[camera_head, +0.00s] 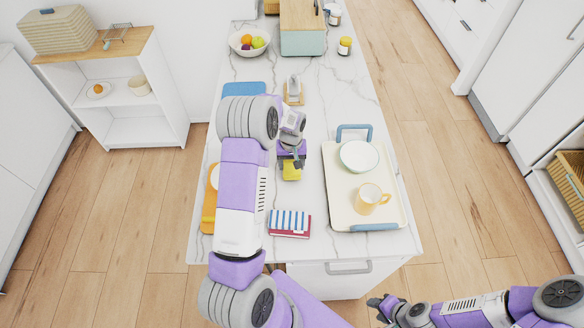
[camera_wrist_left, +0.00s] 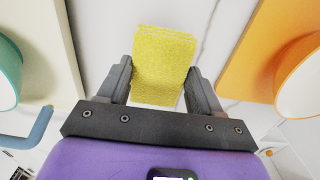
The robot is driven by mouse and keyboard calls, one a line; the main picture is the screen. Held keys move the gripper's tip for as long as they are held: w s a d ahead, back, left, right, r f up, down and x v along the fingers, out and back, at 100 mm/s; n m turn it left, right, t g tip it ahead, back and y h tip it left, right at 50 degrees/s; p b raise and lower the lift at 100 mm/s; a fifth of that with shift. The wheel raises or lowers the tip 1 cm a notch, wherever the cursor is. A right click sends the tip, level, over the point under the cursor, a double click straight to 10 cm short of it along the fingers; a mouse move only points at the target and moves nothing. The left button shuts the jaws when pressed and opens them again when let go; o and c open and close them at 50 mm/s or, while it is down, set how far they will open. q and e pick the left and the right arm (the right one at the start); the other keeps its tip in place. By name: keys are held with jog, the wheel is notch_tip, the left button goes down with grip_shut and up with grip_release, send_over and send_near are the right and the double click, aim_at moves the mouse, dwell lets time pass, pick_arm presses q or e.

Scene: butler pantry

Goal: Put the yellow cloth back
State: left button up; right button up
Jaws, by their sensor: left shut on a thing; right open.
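The yellow cloth (camera_head: 292,173) is a small folded block above the middle of the marble counter. My left gripper (camera_head: 291,160) is shut on it, and my forearm reaches over the counter from the near left. In the left wrist view the cloth (camera_wrist_left: 165,65) sits between the two dark fingers (camera_wrist_left: 160,82). I cannot tell whether it touches the counter. A stack of folded cloths (camera_head: 289,224), blue-and-white striped on top with red below, lies near the counter's front edge. My right gripper (camera_head: 382,305) is open and empty, low at the front right, beyond the counter.
A cream tray (camera_head: 335,205) with blue handles holds a bowl (camera_head: 359,156) and a mug (camera_head: 370,198) on the right. An orange board (camera_head: 208,215) lies at the left edge, partly hidden by my arm. A blue mat (camera_head: 244,90) and fruit bowl (camera_head: 249,41) are farther back.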

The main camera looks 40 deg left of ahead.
aim_at(291, 166)
pick_arm(q)
notch_tip(291, 166, down, 2)
jog(key=shift+s+f, duration=0.15)
jog(key=shift+f, duration=0.35)
jog(key=shift+f, duration=0.2)
jog(key=o, duration=1)
jog(key=shift+r, duration=0.1)
notch_tip(291, 166, up, 12)
jog(key=shift+r, duration=0.15)
